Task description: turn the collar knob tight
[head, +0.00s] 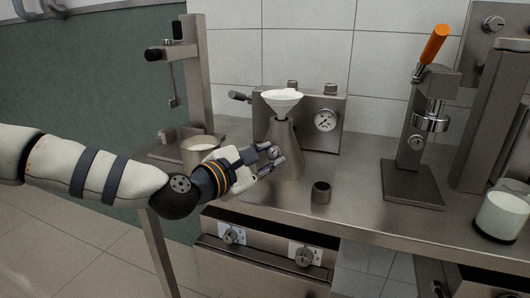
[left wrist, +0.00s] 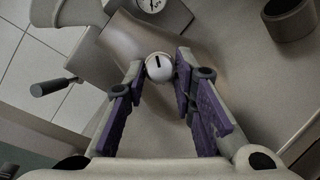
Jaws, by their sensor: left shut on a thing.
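The collar knob (left wrist: 159,68) is a small round pale knob with a dark slot, on the side of a metal cone-shaped body (head: 285,147). In the head view the knob (head: 275,152) shows between the fingertips. My left gripper (head: 270,157) comes in from the left at the cone's lower front. In the left wrist view its purple-padded fingers (left wrist: 163,82) stand on both sides of the knob, and it is shut on the knob. A white funnel (head: 283,101) sits upright on top of the cone. My right gripper is out of view.
A gauge panel (head: 337,142) stands behind the cone. A small dark cup (head: 320,192) is in front right of it, and a pale-filled metal pot (head: 200,153) to its left. A press with an orange handle (head: 434,44) stands right. The steel counter (head: 355,190) has bare room between.

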